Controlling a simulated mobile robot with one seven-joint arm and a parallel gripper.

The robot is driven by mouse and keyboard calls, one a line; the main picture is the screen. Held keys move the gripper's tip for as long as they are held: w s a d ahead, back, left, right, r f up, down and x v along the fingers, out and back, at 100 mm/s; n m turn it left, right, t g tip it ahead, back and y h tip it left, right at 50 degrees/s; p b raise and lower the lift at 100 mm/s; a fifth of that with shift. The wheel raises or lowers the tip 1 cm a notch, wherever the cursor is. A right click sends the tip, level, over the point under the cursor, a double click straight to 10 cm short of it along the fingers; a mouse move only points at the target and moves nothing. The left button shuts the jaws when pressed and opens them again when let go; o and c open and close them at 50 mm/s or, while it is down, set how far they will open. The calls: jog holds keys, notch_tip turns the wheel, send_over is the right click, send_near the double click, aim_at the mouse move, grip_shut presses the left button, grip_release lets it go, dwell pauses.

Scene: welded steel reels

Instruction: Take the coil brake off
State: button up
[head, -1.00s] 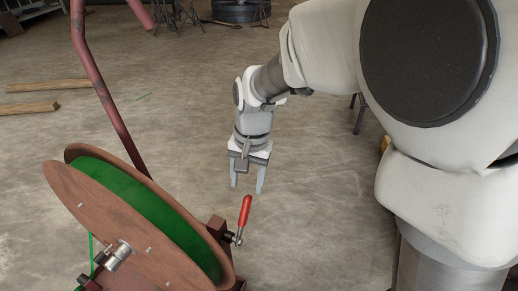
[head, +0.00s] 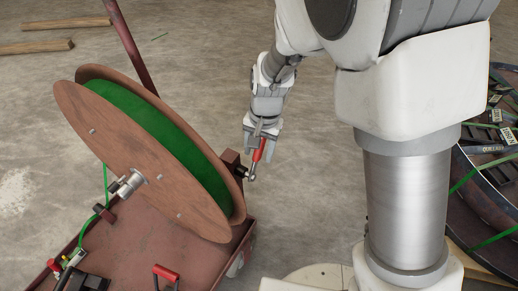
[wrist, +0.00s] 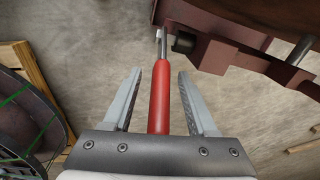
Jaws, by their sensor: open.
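The coil brake shows as a red-handled lever (head: 259,152) on a metal stem at the right side of the reel (head: 120,165), which has two brown discs and green line wound between them. In the wrist view the red handle (wrist: 160,98) runs lengthwise between my fingers, its metal stem pointing toward a dark red bracket (wrist: 212,54). My gripper (head: 256,150) is open around the handle, and it also shows in the wrist view (wrist: 157,84) with a gap on each side. The handle's near end is hidden behind my gripper's body.
The reel stands on a dark red welded frame (head: 205,262). Another red handle (head: 165,271) and a green line are at the bottom left. A dark reel with labelled parts (head: 490,195) is at the far right. Wooden beams (head: 36,47) lie on the otherwise open concrete floor behind.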

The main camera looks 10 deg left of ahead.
grip_shut()
dwell(1.4)
